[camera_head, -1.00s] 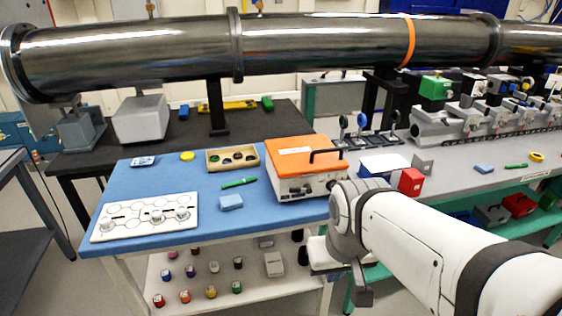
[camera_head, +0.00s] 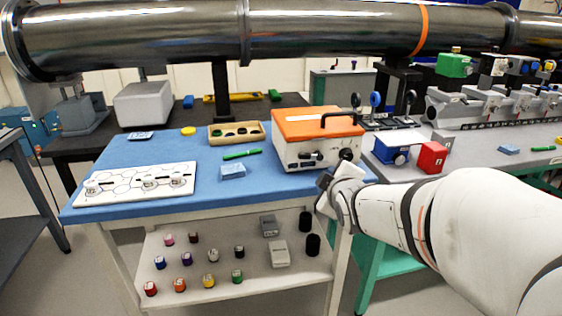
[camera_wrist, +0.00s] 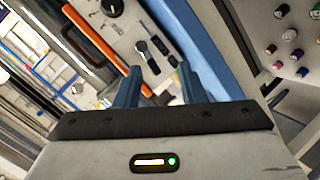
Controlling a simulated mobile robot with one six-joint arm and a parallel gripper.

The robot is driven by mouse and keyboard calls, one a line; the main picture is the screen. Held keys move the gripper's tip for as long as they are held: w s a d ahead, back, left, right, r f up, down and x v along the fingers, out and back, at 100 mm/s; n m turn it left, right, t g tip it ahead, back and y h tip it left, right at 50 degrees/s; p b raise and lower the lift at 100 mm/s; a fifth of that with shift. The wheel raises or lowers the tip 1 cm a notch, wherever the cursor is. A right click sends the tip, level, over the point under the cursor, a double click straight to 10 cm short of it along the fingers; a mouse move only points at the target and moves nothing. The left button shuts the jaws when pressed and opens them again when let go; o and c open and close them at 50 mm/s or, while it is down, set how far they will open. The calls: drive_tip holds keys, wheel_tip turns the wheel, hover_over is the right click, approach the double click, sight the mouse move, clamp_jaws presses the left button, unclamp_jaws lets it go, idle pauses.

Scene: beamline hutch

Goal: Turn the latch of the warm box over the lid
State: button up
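The warm box (camera_head: 318,155) is a white box with an orange lid (camera_head: 318,122) and a black handle on top. It stands at the right end of the blue table, its lid down. Dark latch parts (camera_head: 308,157) and a round black knob show on its front face. In the wrist view the latch (camera_wrist: 150,50) lies just beyond my fingertips, with a dark piece close to the right finger. My gripper (camera_wrist: 162,66) is open, with its two blue fingers apart and nothing visible between them. In the head view my gripper (camera_head: 325,182) is at the box's lower front right; contact cannot be told.
On the blue table (camera_head: 120,160) are a white patterned board (camera_head: 137,184), a green pen (camera_head: 242,154), a light blue block (camera_head: 232,171) and a tray (camera_head: 236,133). A red block (camera_head: 432,157) is right of the box. A shelf (camera_head: 215,280) below holds several small jars.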

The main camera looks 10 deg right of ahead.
sight(308, 157)
drive_tip(key=w+n+t+b, duration=0.1)
drive_tip(key=w+n, duration=0.1)
drive_tip(key=w, duration=0.2)
drive_tip(key=w+a+f+n+t+y+b, duration=0.1)
drive_tip(key=w+n+t+b, duration=0.1)
drive_tip(key=w, duration=0.2)
drive_tip(key=w+a+n+t+y+b, duration=0.1)
drive_tip(key=w+b, duration=0.1)
drive_tip(key=w, duration=0.1)
drive_tip(key=shift+w+f+n, duration=0.15)
drive_tip(key=shift+w+n, duration=0.25)
drive_tip(key=shift+c, duration=0.2)
clamp_jaws()
